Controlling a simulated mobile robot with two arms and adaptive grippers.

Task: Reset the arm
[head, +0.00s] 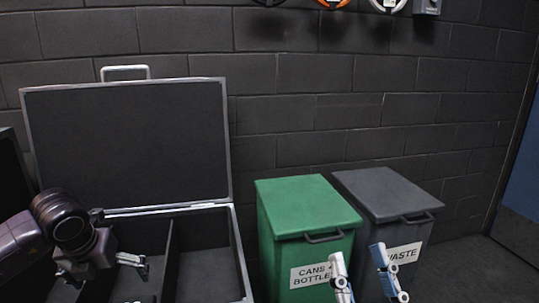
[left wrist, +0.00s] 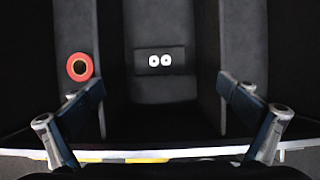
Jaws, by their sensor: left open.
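My left gripper (head: 104,268) is over the open case (head: 238,262) at the left of the head view, with its fingers spread apart. In the left wrist view my left gripper (left wrist: 163,112) is open, with nothing between its fingers. My right gripper (head: 360,262) comes up from the bottom edge of the head view in front of the bins. Its two pale fingers stand apart with nothing seen between them; its base is out of frame.
A red ring-shaped object (left wrist: 80,67) and a dark block with two white rings (left wrist: 160,61) lie in separate case compartments. A green bin (head: 306,202) and a grey bin (head: 385,190) stand right of the case, before a dark brick wall.

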